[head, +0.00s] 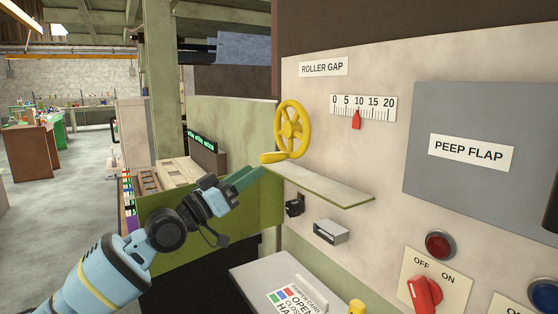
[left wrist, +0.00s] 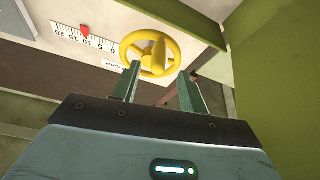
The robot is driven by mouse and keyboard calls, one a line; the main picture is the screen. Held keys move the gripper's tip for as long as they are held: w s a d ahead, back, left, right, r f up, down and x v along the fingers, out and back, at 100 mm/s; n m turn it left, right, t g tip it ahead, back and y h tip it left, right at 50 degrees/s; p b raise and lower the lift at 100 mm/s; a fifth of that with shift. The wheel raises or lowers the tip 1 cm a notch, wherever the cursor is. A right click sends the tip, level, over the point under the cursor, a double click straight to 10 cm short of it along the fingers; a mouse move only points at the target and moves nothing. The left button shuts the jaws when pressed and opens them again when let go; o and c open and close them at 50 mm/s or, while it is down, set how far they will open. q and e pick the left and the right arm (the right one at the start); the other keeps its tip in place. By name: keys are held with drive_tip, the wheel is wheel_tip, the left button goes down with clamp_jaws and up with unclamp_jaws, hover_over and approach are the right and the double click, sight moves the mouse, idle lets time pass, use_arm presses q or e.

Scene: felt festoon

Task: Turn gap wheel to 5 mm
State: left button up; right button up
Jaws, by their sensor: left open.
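The yellow gap wheel (head: 303,124) is on the cream panel under the "ROLLER GAP" label (head: 323,68). Its crank handle (head: 272,157) sticks out at the wheel's lower left. The gap scale (head: 378,103) runs from 0 to 20, and its red pointer (head: 356,121) stands at about 10. My left gripper (head: 257,174) is open and empty, just below and left of the handle. In the left wrist view, the wheel (left wrist: 127,47) and the scale (left wrist: 70,33) appear upside down. The handle (left wrist: 158,52) shows beyond and between the open fingertips (left wrist: 159,72). My right gripper is in neither view.
A thin green ledge (head: 325,186) juts out just below the wheel. A green housing wall (head: 230,125) stands behind and left of the gripper. A grey peep flap (head: 478,110), a red switch (head: 424,292) and a red lamp (head: 440,245) are further right.

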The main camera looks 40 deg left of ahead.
sight(274, 158)
use_arm(q)
drive_tip(key=p+x, duration=0.1)
drive_tip(key=x, duration=0.4)
drive_tip(key=shift+w+d+r, duration=0.15)
drive_tip(key=shift+w+r, duration=0.05)
drive_tip(key=shift+x, duration=1.1)
drive_tip(key=shift+f, duration=0.2)
clamp_jaws()
